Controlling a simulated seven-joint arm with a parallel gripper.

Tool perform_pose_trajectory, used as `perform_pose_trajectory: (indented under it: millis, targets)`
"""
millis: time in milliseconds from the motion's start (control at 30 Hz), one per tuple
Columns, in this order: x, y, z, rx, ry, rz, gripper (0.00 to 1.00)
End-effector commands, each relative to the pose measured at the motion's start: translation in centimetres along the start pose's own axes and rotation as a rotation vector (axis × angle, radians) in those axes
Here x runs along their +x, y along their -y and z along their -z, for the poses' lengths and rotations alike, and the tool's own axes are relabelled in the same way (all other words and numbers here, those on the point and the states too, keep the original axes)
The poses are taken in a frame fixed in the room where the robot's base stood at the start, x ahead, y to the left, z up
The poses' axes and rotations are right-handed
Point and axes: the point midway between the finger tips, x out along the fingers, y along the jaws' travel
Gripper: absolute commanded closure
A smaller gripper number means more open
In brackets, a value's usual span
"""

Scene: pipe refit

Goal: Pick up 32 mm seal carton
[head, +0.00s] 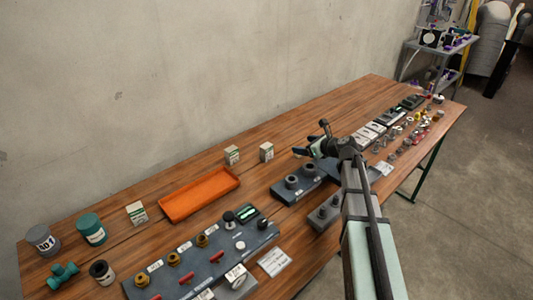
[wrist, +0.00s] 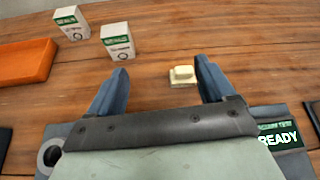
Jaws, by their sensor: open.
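Three small white-and-green cartons stand upright on the wooden table; their sizes are not readable, so I cannot tell which is the 32 mm seal carton. One carton (head: 266,152) stands closest to my gripper, a second carton (head: 232,156) is just left of it, and a third carton (head: 136,213) stands left of the orange tray. Two cartons (wrist: 117,41) (wrist: 72,22) show at upper left in the wrist view, outside the jaws. My gripper (head: 304,147) is open and empty, right of the cartons. A small cream block (wrist: 183,76) shows between its fingers.
A grey block with round fittings (head: 284,193) lies near my gripper, and a valve panel (head: 190,272) is in front. A READY display (wrist: 278,137) shows at lower right. Small parts crowd the table's right end.

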Motion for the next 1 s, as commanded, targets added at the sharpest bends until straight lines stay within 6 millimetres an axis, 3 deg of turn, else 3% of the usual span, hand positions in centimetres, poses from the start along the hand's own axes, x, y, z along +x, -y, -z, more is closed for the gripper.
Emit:
perform_pose_trajectory:
  millis: [33, 100, 200, 467, 800, 1000]
  targets:
    - [0.4, -2.1, -0.3, 0.023, 0.02, -0.037, 0.17]
    - [0.9, -4.0, -0.7, 0.05, 0.043, -0.077, 0.17]
    - [1.3, -5.5, -1.0, 0.074, 0.062, -0.11, 0.17]
    - [3.4, -6.1, -1.3, 0.082, 0.069, -0.123, 0.17]
    - [8.9, -6.7, -1.7, 0.081, 0.068, -0.122, 0.17]
    - [10.0, -6.9, -1.8, 0.081, 0.068, -0.119, 0.17]
